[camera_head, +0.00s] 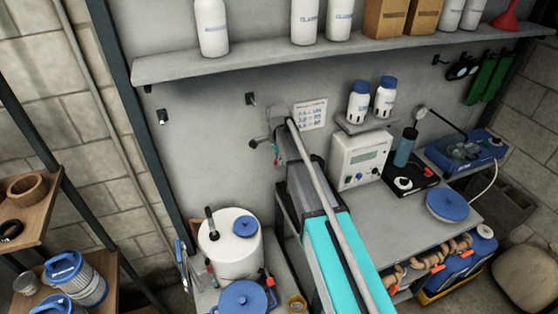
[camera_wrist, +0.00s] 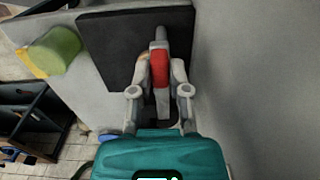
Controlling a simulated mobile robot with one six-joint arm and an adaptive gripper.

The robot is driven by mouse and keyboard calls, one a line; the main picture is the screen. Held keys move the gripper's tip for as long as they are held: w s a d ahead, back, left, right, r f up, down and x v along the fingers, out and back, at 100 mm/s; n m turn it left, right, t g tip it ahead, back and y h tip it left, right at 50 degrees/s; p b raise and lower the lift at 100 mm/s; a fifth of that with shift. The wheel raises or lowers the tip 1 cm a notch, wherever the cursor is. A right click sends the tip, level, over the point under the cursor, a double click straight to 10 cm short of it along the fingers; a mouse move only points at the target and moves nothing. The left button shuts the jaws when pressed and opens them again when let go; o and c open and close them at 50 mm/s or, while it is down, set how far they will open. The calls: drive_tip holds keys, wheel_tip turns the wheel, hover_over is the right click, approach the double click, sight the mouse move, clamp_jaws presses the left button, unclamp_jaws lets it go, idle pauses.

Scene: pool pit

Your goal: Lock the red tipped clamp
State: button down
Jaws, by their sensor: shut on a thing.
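In the wrist view, the red tipped clamp (camera_wrist: 160,66) stands out in front of a dark square plate. Its red grip lies between the two fingers of my gripper (camera_wrist: 160,76), which is shut on it. The clamp's grey metal shows above and below the red part. In the head view, my arm reaches up towards the back wall and hides most of the gripper and the clamp. I cannot make out the clamp's red tip there, nor clearly tell whether the clamp is locked.
A dark plate (camera_wrist: 108,45) lies behind the clamp, with a green cylinder (camera_wrist: 55,50) to its left. A wall shelf (camera_head: 340,56) with bottles runs above my arm. A white tank (camera_head: 230,260) stands left of the arm; a white meter box (camera_head: 358,158) stands close on its right.

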idle(0.3)
drive_tip(key=c, duration=0.6)
unclamp_jaws()
drive_tip(key=shift+s, duration=0.1)
drive_tip(key=s+d+n, duration=0.3)
drive_tip(key=d+n, duration=0.2)
drive_tip(key=n, duration=1.1)
wheel_tip(320, 180, up, 14)
drive_tip(key=p, duration=1.4)
drive_tip(key=shift+m, duration=0.8)
drive_tip(key=s+d+f+b, duration=0.2)
drive_tip(key=s+f+b, duration=0.5)
drive_tip(key=s+d+f+b, duration=0.3)
drive_tip(key=s+f+b, duration=0.4)
drive_tip(key=s, duration=0.1)
drive_tip(key=s+d+f+b, duration=0.3)
drive_tip(key=s+f+b, duration=0.4)
drive_tip(key=shift+s+d+f+b, duration=0.15)
drive_tip(key=shift+s+f+b, duration=0.05)
drive_tip(key=shift+f+b, duration=0.2)
